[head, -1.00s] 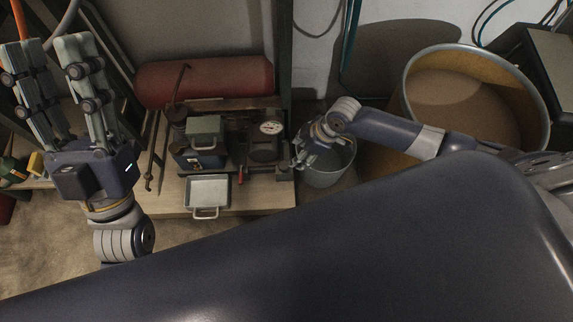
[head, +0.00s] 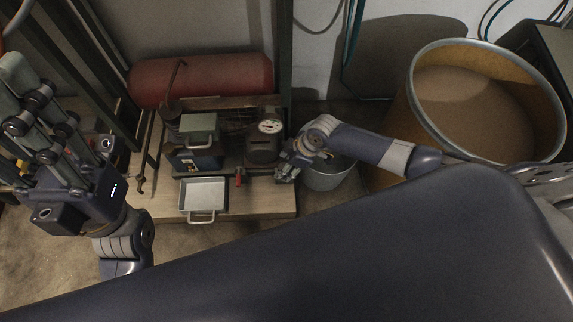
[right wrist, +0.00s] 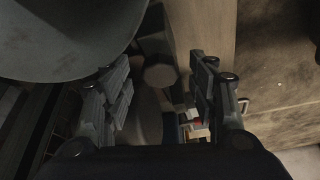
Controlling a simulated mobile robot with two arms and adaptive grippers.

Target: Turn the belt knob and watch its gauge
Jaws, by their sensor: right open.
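The gauge (head: 271,126), a round white dial, faces up on a dark housing (head: 262,150) at the right of the bench equipment. My right gripper (head: 283,172) is just below and right of that housing, with its fingers partly hidden by its own wrist. In the right wrist view my right gripper (right wrist: 165,100) is open. A grey many-sided disc (right wrist: 160,74) shows between and beyond its fingers; it may be the belt knob. I cannot tell whether anything touches it. My left gripper (head: 38,108) is raised at the left, open and empty.
A metal bucket (head: 328,176) stands under my right wrist. A large drum (head: 405,115) is behind the arm. On the bench (head: 160,208) are a metal tray (head: 203,192), a small red-handled part (head: 239,177) and a green-topped box (head: 199,126). A red cylinder (head: 205,78) lies behind.

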